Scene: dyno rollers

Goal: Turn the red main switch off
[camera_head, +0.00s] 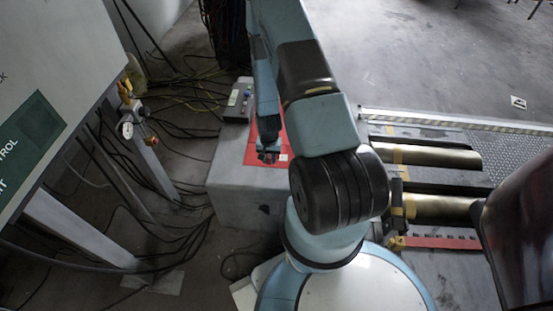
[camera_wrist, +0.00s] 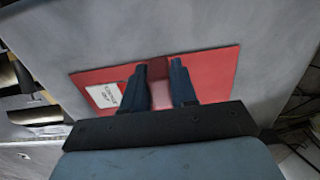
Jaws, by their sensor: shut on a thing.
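The red main switch (camera_wrist: 158,70) shows in the wrist view as a red block on a flat red plate (camera_wrist: 215,75). A white label (camera_wrist: 103,95) with small print lies on the plate, left of the fingers. My gripper (camera_wrist: 162,75) has its two dark fingers on either side of the red block and is shut on it. In the head view my gripper (camera_head: 268,155) points down onto the red plate (camera_head: 281,135) on top of a grey box. There the switch is hidden by my gripper. The switch's position marks cannot be read.
The grey box (camera_head: 240,195) carries a small control box (camera_head: 238,100) with buttons behind the plate. Roller beds with brass-coloured rollers (camera_head: 425,156) stand to the right. Cables (camera_head: 190,105) and a white cabinet (camera_head: 60,60) are at the left.

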